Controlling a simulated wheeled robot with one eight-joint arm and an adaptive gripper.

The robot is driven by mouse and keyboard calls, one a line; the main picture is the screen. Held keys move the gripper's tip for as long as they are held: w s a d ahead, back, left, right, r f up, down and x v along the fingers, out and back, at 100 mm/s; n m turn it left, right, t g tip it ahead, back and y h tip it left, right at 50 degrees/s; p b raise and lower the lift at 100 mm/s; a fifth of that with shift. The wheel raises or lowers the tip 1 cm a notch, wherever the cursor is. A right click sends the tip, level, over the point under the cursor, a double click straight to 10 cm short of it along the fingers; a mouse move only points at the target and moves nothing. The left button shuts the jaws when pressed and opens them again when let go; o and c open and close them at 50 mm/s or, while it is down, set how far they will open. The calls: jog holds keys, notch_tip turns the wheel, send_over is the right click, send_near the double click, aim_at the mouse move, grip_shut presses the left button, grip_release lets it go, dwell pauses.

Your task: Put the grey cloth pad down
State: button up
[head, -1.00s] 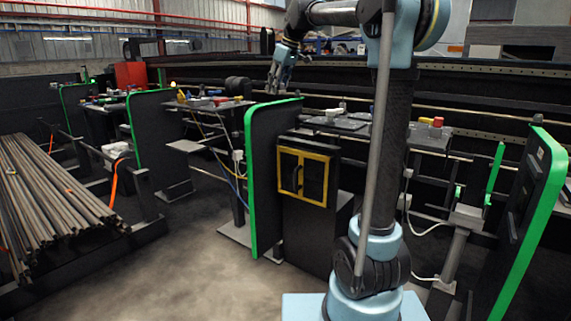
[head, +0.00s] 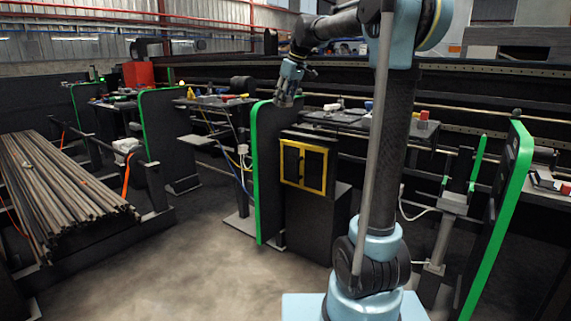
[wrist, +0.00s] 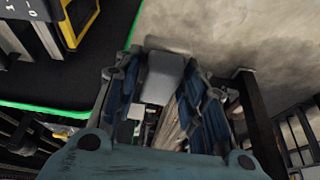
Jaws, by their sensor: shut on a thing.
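The grey cloth pad (wrist: 165,72) shows in the wrist view as a pale grey piece between the two blue fingers of my gripper (wrist: 164,88). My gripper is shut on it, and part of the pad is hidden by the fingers. In the head view my gripper (head: 284,100) hangs high, pointing down, in front of the dark benches and near the top of a green-edged panel. The pad cannot be made out clearly in the head view.
A dark green-edged panel (head: 262,180) and a black cabinet with a yellow-framed door (head: 303,166) stand below my gripper. A dark worktop (head: 335,119) with small items is to the right. A bundle of rods (head: 60,185) lies left. The concrete floor (head: 200,255) between is open.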

jog(key=d+f+m+h, duration=0.1)
jog(key=d+f+m, duration=0.2)
jog(key=f, duration=1.1)
jog(key=w+d+f+m+t+h, duration=0.1)
jog(key=d+f+m, duration=0.2)
jog(key=d+f, duration=0.7)
jog(key=w+d+f+m+h, duration=0.1)
jog(key=d+f+m, duration=0.2)
jog(key=f, duration=1.7)
jog(key=shift+d+m+t, duration=0.3)
jog(key=shift+d, duration=1.55)
